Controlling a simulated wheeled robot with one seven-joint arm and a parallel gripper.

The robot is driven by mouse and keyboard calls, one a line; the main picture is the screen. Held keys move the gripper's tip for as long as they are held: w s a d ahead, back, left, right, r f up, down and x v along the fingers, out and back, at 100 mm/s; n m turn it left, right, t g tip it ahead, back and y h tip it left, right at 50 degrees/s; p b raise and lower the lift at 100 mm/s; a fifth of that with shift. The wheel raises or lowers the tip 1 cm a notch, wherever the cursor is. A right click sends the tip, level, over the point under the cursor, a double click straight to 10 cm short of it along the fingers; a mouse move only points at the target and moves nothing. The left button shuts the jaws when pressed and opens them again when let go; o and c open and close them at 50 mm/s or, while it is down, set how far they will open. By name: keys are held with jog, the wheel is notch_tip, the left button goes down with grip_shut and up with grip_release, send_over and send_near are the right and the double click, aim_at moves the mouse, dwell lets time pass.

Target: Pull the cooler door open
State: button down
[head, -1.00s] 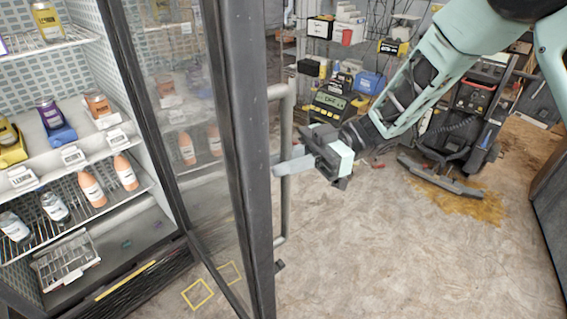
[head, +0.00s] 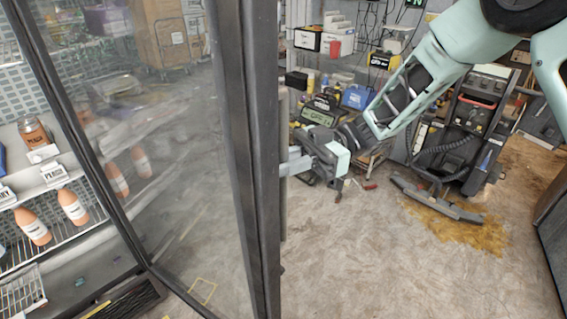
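The cooler door (head: 262,190) is a dark framed glass door, standing ajar and swung out from the cooler (head: 75,175) at the left. Its grey bar handle (head: 284,205) runs upright on the far side of the frame and is mostly hidden behind it. My gripper (head: 298,162) is at the handle from the right, with its fingers reaching to the bar at mid-height. The fingertips are partly hidden behind the door frame, so whether they close around the bar cannot be seen.
Orange bottles (head: 72,206) and a jar (head: 34,133) stand on the cooler shelves. A dark machine (head: 465,135) stands on a brownish floor stain behind my arm. Shelves with boxes (head: 325,40) line the back. The floor (head: 390,260) right of the door is clear.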

jog(key=shift+d, duration=0.1)
jog(key=c, duration=1.4)
grip_release()
jog(key=shift+b+v, duration=2.8)
jog(key=shift+v, duration=5.95)
